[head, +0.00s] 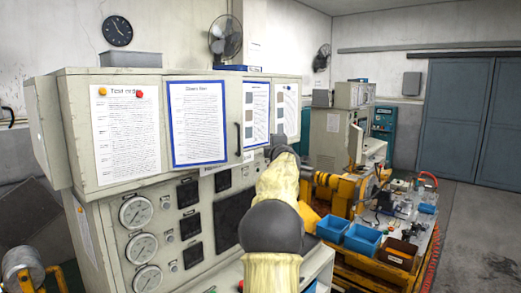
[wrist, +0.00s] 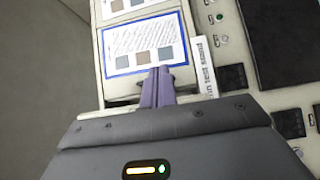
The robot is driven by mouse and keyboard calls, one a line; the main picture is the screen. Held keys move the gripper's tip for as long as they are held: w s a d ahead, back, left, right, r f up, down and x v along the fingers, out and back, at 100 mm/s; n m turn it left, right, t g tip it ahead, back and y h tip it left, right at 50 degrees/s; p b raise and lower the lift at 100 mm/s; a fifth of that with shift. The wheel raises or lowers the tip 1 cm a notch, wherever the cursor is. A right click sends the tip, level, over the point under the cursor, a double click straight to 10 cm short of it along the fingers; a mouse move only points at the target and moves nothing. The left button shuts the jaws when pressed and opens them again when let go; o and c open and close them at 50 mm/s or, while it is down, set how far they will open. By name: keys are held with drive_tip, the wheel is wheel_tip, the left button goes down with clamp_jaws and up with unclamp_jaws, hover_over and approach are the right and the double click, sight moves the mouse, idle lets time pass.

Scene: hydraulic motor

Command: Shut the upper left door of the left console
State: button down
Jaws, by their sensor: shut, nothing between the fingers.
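The left console (head: 105,215) stands at the left in the head view, with a cream upper cabinet. Its upper left door (head: 206,88) carries a white sheet and a blue-framed sheet, with a dark vertical handle (head: 238,138) near its right edge. The door looks flush or nearly so; I cannot tell whether a small gap remains. My gripper (wrist: 158,72) is shut and empty in the wrist view. Its purple fingers are at a blue-framed swatch sheet (wrist: 143,42) on the panel right of that door; contact is unclear. My arm hides the gripper in the head view.
Gauges (head: 137,212) and dark displays fill the console front below the cabinet. To the right, a workbench holds blue bins (head: 361,239), a brown bin (head: 397,254) and yellow machinery (head: 335,190). Open floor (head: 480,240) lies at the far right.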

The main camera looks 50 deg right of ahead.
drive_tip(key=shift+s+d, duration=0.2)
drive_tip(key=shift+s, duration=0.25)
drive_tip(key=w+a+f+m+g+y+b, duration=0.15)
drive_tip(key=w+a+f, duration=0.25)
drive_tip(key=a+f, duration=0.45)
drive_tip(key=w+a+f+m+y+b, duration=0.2)
drive_tip(key=w+a+f+m+b, duration=0.1)
drive_tip(key=a+f, duration=0.5)
drive_tip(key=s+a+f+m+g+y+b, duration=0.1)
drive_tip(key=a+f+y, duration=0.1)
drive_tip(key=a+f, duration=0.5)
drive_tip(key=a+f+m+g+y+b, duration=0.15)
drive_tip(key=a+f, duration=0.35)
drive_tip(key=a, duration=0.5)
drive_tip(key=s+a+f+m+g+y+b, duration=0.1)
drive_tip(key=s+a+f+g+y+b, duration=0.1)
drive_tip(key=s+a+f, duration=0.8)
drive_tip(key=s+a+f+m+g+y+b, duration=0.1)
drive_tip(key=s+a+f+g+y+b, duration=0.2)
drive_tip(key=s+a+f, duration=0.7)
drive_tip(key=s+a+g, duration=0.1)
drive_tip(key=s+a, duration=0.1)
drive_tip(key=a, duration=0.4)
drive_tip(key=shift+s+a+f+y, duration=0.25)
drive_tip(key=shift+s+a+y, duration=0.05)
drive_tip(key=shift+s, duration=0.1)
